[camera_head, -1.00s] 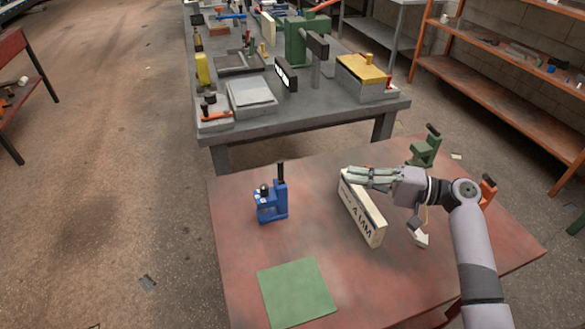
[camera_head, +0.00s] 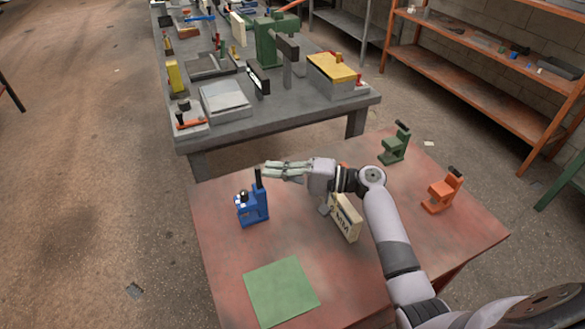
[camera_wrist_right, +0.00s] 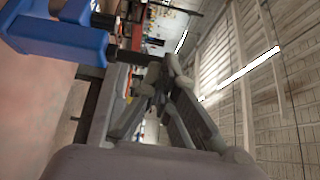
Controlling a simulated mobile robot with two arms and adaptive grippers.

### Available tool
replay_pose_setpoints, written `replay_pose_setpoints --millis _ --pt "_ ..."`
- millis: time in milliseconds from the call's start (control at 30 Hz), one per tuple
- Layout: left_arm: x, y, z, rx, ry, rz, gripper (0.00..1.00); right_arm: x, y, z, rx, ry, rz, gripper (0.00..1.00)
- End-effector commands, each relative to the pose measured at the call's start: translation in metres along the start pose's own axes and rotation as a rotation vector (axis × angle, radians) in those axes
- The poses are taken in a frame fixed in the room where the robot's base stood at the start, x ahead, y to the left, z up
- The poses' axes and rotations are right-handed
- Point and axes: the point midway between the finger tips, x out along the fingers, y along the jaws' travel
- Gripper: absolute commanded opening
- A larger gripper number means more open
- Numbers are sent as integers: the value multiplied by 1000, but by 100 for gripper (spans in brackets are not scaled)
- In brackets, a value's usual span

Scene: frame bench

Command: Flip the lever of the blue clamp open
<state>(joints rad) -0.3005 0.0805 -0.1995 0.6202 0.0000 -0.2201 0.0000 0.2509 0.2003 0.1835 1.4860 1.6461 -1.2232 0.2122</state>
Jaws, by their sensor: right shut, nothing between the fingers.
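The blue clamp (camera_head: 252,208) stands upright on the left part of the red table. Its black lever (camera_head: 258,178) points straight up. My right gripper (camera_head: 270,170) is shut with nothing in it, its fingertips pointing left, close to the upper part of the lever. In the head view I cannot tell whether they touch it. In the right wrist view the blue clamp (camera_wrist_right: 65,38) fills the upper left corner, with its dark lever (camera_wrist_right: 135,57) reaching across toward the fingers (camera_wrist_right: 165,85). My left gripper is not in view.
A cream block with black lettering (camera_head: 345,222) stands under my right arm. A green clamp (camera_head: 393,148) and an orange clamp (camera_head: 440,192) stand to the right. A flat green mat (camera_head: 281,291) lies at the front. A grey bench (camera_head: 265,112) with tools stands behind.

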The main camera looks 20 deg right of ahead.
Motion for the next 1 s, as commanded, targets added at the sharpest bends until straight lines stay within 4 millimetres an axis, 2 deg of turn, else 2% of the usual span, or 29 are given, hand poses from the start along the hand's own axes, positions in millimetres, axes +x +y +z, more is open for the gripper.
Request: replay_pose_setpoints --millis 133,467,1000 --pt "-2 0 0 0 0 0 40 6 0 0 0 1 1 0" --pt "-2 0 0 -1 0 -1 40 6 0 0 -1 0 2 0" --pt "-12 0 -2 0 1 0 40 10 -3 3 -46 -1 69 0"
